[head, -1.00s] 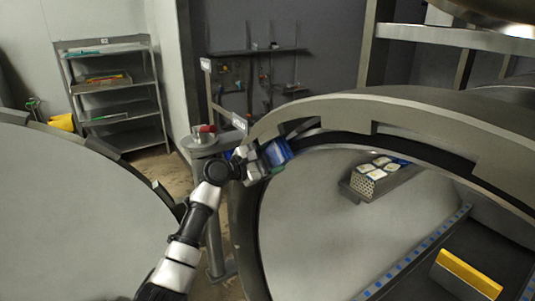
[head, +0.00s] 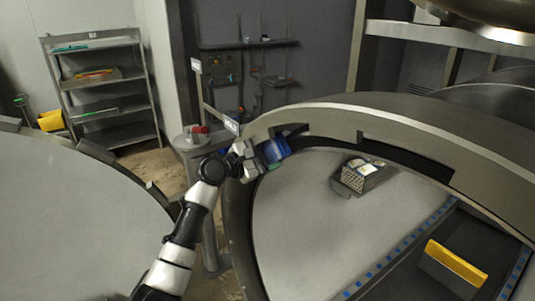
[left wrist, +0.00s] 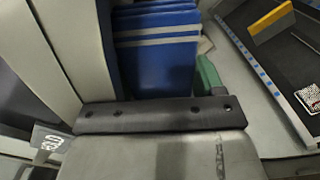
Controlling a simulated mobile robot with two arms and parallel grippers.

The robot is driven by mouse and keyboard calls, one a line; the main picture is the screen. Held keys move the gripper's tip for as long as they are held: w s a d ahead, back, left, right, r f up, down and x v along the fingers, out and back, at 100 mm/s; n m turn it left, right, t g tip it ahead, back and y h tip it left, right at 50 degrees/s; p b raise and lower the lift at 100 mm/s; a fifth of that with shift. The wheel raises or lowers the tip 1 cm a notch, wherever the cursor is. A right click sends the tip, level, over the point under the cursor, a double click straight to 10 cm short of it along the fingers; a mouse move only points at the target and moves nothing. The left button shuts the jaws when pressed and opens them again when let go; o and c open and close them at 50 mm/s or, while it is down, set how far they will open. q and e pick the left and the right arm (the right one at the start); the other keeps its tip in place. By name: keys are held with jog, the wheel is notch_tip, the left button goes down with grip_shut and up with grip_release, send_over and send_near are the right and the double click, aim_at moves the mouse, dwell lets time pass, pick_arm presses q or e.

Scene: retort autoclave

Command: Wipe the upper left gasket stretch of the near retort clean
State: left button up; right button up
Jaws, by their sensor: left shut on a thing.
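The near retort (head: 330,112) stands open, its round mouth ring filling the right half of the head view. A dark gasket band (head: 415,160) runs along the inside of the ring. My left gripper (head: 258,160) is at the upper left of this ring and is shut on a blue cloth (head: 276,149). In the left wrist view the blue cloth (left wrist: 155,65) shows pale stripes and lies beyond a dark finger bar, close against the ring. The gasket under the cloth is hidden, and I cannot tell if they touch. My right gripper is out of view.
The round grey door (head: 70,215) fills the lower left. A post with a red knob (head: 197,130) stands close behind my left arm. Inside the retort are a perforated basket (head: 356,178) and a yellow-topped block (head: 455,262). A shelf rack (head: 105,95) stands at the back left.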

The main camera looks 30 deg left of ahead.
pick_arm(q)
jog(key=v, duration=0.6)
jog(key=shift+s+a, duration=0.1)
jog(key=shift+s, duration=0.05)
dwell(0.3)
jog(key=v, duration=0.2)
jog(key=shift+s+a, duration=0.1)
jog(key=shift+s, duration=0.25)
jog(key=shift+w+f, duration=0.1)
